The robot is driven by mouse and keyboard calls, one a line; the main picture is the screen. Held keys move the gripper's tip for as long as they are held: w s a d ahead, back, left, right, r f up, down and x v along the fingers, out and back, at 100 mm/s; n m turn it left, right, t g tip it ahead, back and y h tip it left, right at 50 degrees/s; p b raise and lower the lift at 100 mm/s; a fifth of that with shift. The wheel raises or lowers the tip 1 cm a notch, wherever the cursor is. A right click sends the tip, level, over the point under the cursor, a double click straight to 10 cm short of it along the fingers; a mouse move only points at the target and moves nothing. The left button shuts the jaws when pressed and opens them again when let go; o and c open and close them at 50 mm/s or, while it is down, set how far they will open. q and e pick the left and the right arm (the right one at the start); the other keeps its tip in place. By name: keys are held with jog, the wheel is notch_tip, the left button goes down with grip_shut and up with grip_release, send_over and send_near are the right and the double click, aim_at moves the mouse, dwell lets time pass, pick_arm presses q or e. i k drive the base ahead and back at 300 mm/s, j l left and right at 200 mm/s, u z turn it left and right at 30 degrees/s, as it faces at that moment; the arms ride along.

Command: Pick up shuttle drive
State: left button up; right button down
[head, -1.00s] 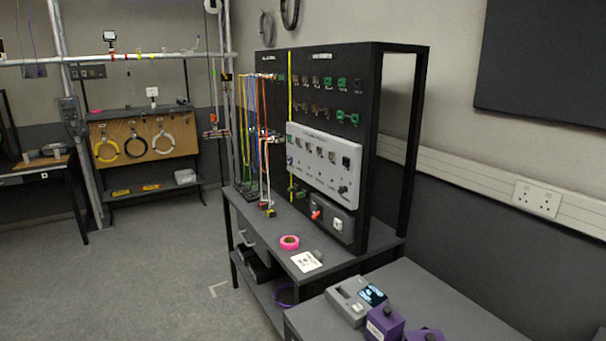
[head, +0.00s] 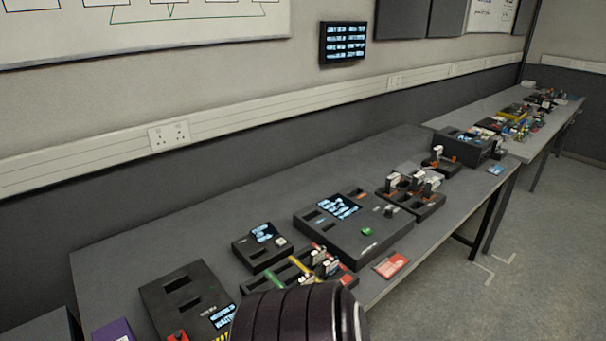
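I cannot tell which item is the shuttle drive; no label that I can read names it. Small drive-like pieces stand upright in a black holder (head: 405,193) near the middle of the long grey bench. Similar small pieces (head: 322,262) stand in a nearer black tray with green and yellow strips, partly hidden behind my dark ribbed arm part. Another small upright piece sits on a black block (head: 440,161) farther along. Neither gripper shows in the head view.
A wide black unit with a lit screen (head: 352,228), a smaller screen box (head: 262,246) and a black slotted box (head: 182,300) stand on the bench (head: 130,243). A red card (head: 391,265) lies near the front edge. A second bench (head: 465,117) stands beyond. Floor at right is clear.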

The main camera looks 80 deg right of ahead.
aim_at(432, 184)
jog(key=z, duration=3.6)
jog(key=u, duration=0.4)
jog(key=i+l+u, duration=0.45)
jog(key=l, duration=0.15)
jog(key=l+u, duration=0.25)
jog(key=i+l+u, duration=0.25)
jog(key=l, duration=0.25)
jog(key=k, duration=0.1)
